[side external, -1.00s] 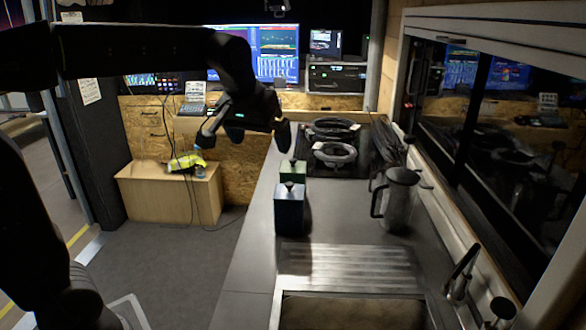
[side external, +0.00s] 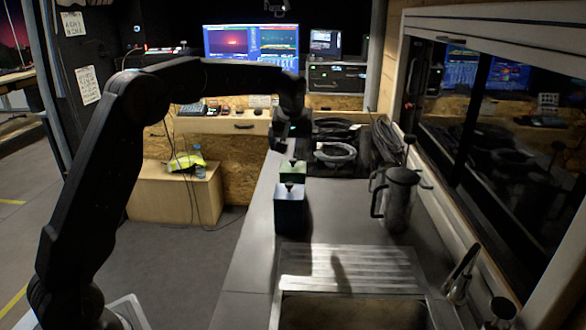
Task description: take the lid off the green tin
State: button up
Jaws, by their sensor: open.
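The green tin (side external: 293,171) stands on the counter behind a dark blue tin (side external: 289,211), which hides most of its front. The green tin's lid is on, with a small dark knob (side external: 293,161) on top. My gripper (side external: 291,149) points down just above the green tin, close over its knob. Its jaws are open and hold nothing that I can see. The fingers are dark and small here, so I cannot tell whether they are around the knob or just above it.
A French press (side external: 398,199) stands to the right of the tins. Coiled cables (side external: 335,153) lie behind them. A ridged drainboard (side external: 345,266) and a sink (side external: 352,311) are in front. The counter (side external: 340,222) between blue tin and press is clear.

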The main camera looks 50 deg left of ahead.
aim_at(293, 159)
jog(key=shift+x, duration=3.4)
jog(key=shift+a, duration=0.2)
jog(key=shift+c, duration=0.4)
jog(key=shift+r, duration=0.1)
jog(key=c, duration=0.8)
